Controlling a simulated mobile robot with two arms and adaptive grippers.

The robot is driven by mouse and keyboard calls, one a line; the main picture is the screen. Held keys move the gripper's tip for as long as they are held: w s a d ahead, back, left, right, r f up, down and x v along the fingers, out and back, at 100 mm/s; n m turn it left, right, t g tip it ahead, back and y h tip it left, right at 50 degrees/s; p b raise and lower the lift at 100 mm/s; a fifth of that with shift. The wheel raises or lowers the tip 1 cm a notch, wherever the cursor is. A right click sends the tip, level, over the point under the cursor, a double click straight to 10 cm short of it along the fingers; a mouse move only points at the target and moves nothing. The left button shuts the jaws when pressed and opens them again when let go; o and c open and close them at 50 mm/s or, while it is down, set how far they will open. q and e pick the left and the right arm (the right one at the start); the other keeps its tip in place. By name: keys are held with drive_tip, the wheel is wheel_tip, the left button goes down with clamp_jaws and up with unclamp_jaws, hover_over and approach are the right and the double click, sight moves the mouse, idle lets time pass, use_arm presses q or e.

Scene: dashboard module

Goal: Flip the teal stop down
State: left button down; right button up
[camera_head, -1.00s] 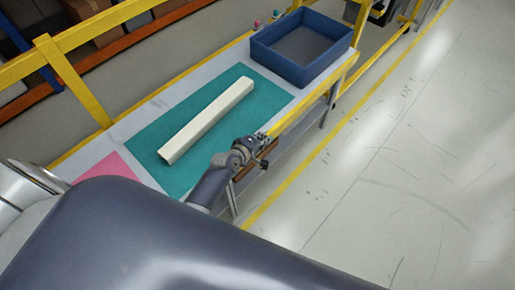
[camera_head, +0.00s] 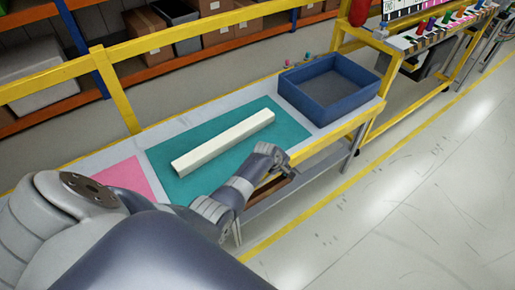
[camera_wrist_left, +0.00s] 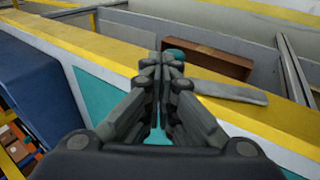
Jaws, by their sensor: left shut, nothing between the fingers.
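My left gripper (camera_head: 280,163) is at the front edge of the table in the head view. In the left wrist view the left gripper (camera_wrist_left: 164,62) is shut, its fingertips together and empty. A small teal piece (camera_wrist_left: 175,54), likely the stop, shows just beyond the fingertips; I cannot tell whether they touch it. A flat grey bar (camera_wrist_left: 230,92) runs right from behind the fingers along the yellow edge; the fingers hide where it begins. The stop cannot be made out in the head view. My right gripper is not in view.
A long cream beam (camera_head: 225,140) lies on the teal mat (camera_head: 177,187). A blue bin (camera_head: 320,106) stands at the table's far end, and a pink sheet (camera_head: 126,176) at the near end. A brown block (camera_wrist_left: 208,60) sits beyond the yellow edge. The aisle floor at right is clear.

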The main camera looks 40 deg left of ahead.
use_arm(q)
drive_tip(key=shift+w+d+f+g, duration=0.15)
drive_tip(key=shift+w+g, duration=0.1)
drive_tip(key=shift+g, duration=0.15)
drive_tip(key=shift+w+d+f+g+y+b, duration=0.25)
drive_tip(key=shift+g+b, duration=0.2)
drive_tip(key=shift+g, duration=0.25)
drive_tip(key=shift+a+f, duration=0.1)
drive_tip(key=shift+f, duration=0.2)
drive_tip(key=shift+w+f+b, duration=0.15)
drive_tip(key=shift+f+b, duration=0.3)
drive_tip(key=shift+b, duration=0.2)
drive_tip(key=shift+d+b+x, duration=0.2)
drive_tip(key=shift+b+x, duration=0.7)
drive_tip(key=shift+b, duration=0.3)
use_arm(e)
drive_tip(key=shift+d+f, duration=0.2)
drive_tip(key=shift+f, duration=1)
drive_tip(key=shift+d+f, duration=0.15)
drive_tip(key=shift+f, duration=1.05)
